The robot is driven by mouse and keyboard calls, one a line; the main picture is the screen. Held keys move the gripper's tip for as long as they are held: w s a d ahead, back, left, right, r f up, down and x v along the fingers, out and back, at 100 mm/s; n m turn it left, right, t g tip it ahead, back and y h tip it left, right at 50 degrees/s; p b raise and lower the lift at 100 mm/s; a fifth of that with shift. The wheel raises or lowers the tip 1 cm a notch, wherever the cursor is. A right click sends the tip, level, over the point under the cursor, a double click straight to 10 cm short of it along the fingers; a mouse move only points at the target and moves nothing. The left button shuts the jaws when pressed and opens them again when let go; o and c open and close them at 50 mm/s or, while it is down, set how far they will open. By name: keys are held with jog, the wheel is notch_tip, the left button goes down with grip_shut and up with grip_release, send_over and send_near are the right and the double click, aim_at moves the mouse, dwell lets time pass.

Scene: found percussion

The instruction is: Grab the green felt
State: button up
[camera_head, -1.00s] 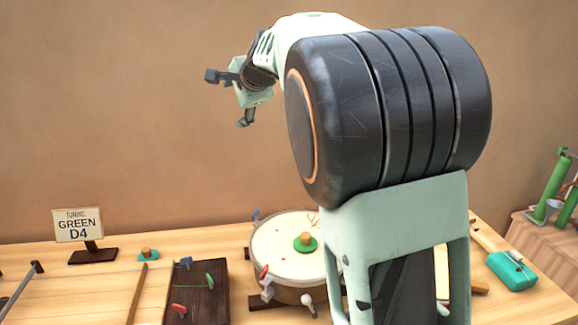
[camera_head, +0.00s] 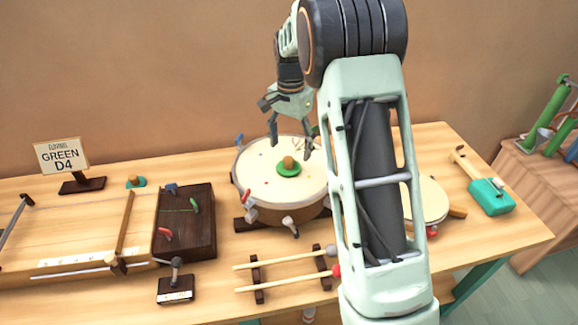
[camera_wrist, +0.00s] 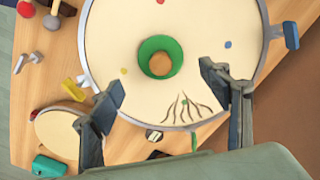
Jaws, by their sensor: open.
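The green felt (camera_head: 283,172) is a round green piece with a wooden knob, lying on the pale head of a round drum (camera_head: 258,186). In the wrist view the green felt (camera_wrist: 144,50) appears as a green ring around the round knob, between and beyond the fingers. My gripper (camera_head: 291,150) is open and empty, pointing down above the drum, close over the felt. Its two spread fingers also show in the wrist view (camera_wrist: 160,80). I see no contact with the felt.
A stringed wooden board (camera_head: 75,235) and a GREEN D4 sign (camera_head: 62,155) stand left. Mallets (camera_head: 285,262) lie in front of the drum. A teal-headed mallet (camera_head: 490,196) lies right.

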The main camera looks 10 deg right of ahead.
aim_at(288, 159)
jog(key=shift+s+a+f, duration=0.1)
jog(key=shift+a+f, duration=0.05)
jog(key=shift+f, duration=1.2)
jog(key=shift+s+a+f, duration=0.1)
jog(key=shift+f, duration=1.25)
jog(key=shift+w, duration=0.1)
jog(key=c, duration=1.3)
jog(key=shift+o, duration=0.2)
jog(key=shift+r, duration=0.15)
